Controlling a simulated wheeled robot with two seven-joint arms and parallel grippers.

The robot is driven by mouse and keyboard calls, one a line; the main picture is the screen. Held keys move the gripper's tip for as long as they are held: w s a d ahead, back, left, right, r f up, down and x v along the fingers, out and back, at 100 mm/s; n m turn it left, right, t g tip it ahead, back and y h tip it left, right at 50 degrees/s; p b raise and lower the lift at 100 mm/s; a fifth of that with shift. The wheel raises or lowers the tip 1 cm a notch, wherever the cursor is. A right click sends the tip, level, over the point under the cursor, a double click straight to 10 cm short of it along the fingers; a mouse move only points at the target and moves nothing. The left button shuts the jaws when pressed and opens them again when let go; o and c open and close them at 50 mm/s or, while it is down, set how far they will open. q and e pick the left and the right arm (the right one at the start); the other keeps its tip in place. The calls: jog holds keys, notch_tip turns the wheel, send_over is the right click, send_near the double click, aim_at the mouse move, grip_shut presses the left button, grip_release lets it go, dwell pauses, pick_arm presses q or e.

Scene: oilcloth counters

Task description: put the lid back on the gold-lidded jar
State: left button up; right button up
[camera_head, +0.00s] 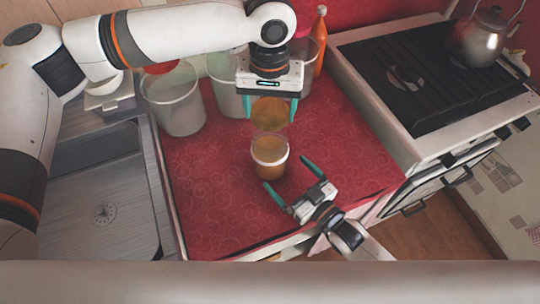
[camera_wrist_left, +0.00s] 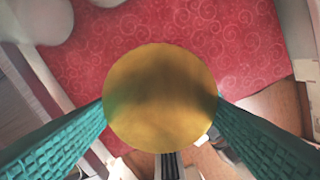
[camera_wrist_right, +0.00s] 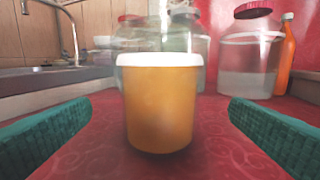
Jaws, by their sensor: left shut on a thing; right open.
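The jar (camera_head: 268,160) stands upright on the red patterned oilcloth, with amber contents and a pale rim; its top is uncovered. It also shows in the right wrist view (camera_wrist_right: 160,105). My left gripper (camera_head: 270,108) is shut on the gold lid (camera_head: 270,114), holding it flat above and slightly behind the jar in the head view. The lid fills the middle of the left wrist view (camera_wrist_left: 160,97) and hides the jar there. My right gripper (camera_head: 286,177) is open and low over the cloth, with its fingers pointing at the jar, apart from it.
Large clear jars (camera_head: 173,100) stand at the back left, and an orange bottle (camera_head: 320,42) at the back. A sink (camera_head: 105,185) lies left, and a stove (camera_head: 425,75) with a kettle (camera_head: 485,38) right. The cloth (camera_head: 205,210) is clear left of the jar.

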jog(key=x, duration=0.9)
jog(key=c, duration=1.4)
pick_arm(q)
send_over(270, 153)
jog(key=w, duration=0.3)
jog(key=shift+s+f, duration=0.2)
jog(key=shift+f, duration=2.35)
pick_arm(e)
jog(key=shift+o, duration=0.2)
pick_arm(q)
jog(key=shift+f, duration=0.85)
jog(key=shift+f, duration=0.55)
pick_arm(e)
jog(key=shift+d, duration=0.1)
